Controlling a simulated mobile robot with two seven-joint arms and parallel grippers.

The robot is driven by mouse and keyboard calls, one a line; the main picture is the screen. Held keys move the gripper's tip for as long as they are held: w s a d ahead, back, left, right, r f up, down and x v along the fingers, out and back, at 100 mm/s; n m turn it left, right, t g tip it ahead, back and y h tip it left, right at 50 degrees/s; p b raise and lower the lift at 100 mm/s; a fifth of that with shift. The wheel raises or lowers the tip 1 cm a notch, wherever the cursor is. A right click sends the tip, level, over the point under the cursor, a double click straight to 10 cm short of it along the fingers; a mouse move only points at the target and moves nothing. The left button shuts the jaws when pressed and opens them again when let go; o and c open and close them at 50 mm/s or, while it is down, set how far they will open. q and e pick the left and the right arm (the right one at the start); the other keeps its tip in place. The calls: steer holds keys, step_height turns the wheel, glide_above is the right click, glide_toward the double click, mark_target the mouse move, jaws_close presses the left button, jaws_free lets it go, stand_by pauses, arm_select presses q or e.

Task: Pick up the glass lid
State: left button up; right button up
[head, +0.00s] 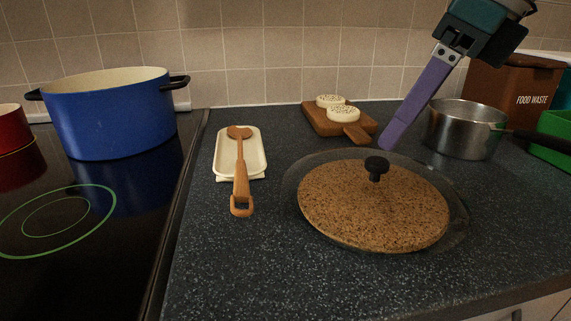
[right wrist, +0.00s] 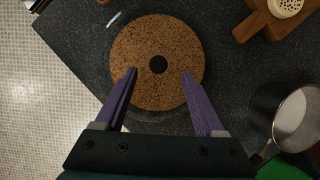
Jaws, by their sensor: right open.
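The glass lid (head: 290,197) is a clear round disc with a black knob (head: 376,168). It lies over a round cork mat (head: 340,215) on the dark speckled counter, and the cork shows through it. In the right wrist view the knob (right wrist: 158,65) appears centred between the finger lines, beyond the tips. My right gripper (right wrist: 158,72) has purple fingers, spread apart and empty. In the head view the right gripper (head: 388,142) comes in from the upper right, above and behind the knob, apart from it. My left gripper is not in view.
A wooden board (head: 315,120) with two round pale items sits behind the lid. A steel saucepan (head: 462,130) stands to the right, near a brown food waste box (head: 510,90). A wooden spoon (head: 240,175) rests on a cream tray (head: 222,158). A blue pot (head: 105,115) is on the hob.

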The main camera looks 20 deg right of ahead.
mark_target(378, 161)
steer(key=x, duration=0.5)
steer(key=shift+s+a+f, duration=0.1)
steer(key=shift+s+f, duration=0.05)
steer(key=shift+f, duration=0.05)
steer(key=shift+c, duration=0.3)
jaws_close()
steer(key=shift+r, duration=0.1)
stand_by(0.8)
